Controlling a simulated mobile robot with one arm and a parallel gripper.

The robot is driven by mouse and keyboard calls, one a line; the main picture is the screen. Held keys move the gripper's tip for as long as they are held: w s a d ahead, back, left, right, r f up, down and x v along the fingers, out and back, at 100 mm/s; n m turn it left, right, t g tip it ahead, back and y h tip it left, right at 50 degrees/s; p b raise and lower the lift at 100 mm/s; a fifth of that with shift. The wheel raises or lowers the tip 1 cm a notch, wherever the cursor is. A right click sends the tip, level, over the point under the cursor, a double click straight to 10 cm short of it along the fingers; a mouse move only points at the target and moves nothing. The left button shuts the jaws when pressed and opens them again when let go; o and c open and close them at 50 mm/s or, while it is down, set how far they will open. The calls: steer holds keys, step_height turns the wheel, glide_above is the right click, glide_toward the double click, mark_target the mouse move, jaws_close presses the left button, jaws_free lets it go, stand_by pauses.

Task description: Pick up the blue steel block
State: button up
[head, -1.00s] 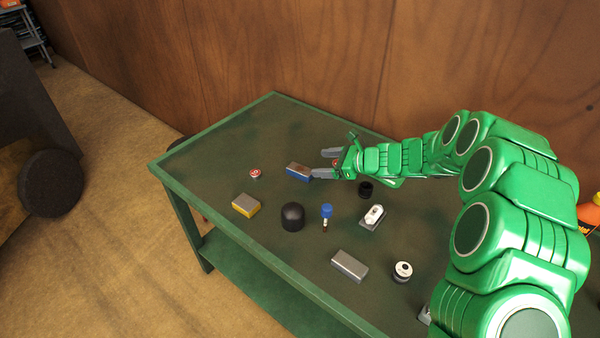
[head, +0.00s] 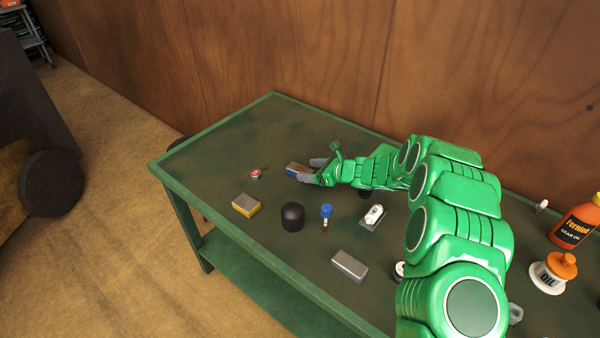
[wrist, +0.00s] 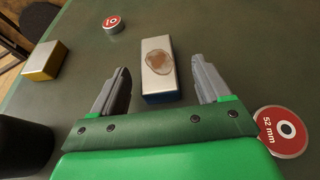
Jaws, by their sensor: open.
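The blue steel block (head: 293,168) lies on the green table. In the wrist view the blue steel block (wrist: 159,66) shows a silver top with a brown rust patch and a blue near side. My gripper (head: 310,170) is at the block's right end in the head view. In the wrist view my gripper (wrist: 164,80) is open, with one finger to each side of the block's near part and a gap on both sides. The fingers hide part of the block in the head view.
On the green table (head: 225,145) are a yellow-sided block (head: 245,205), a red-topped disc (head: 255,173), a black dome (head: 292,217), a blue-capped item (head: 326,212) and a grey block (head: 349,265). A red "52 mm" disc (wrist: 284,131) sits close to the right finger.

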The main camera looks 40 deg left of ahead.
mark_target(301, 169)
steer(key=shift+x, duration=2.25)
steer(key=shift+s, duration=0.15)
jaws_close()
steer(key=shift+r, duration=0.2)
steer(key=shift+r, duration=0.3)
steer(key=r, duration=0.3)
steer(key=shift+s+d, duration=0.1)
steer(key=shift+d, duration=0.1)
steer(key=s+d+r, duration=0.9)
steer(key=d, duration=0.1)
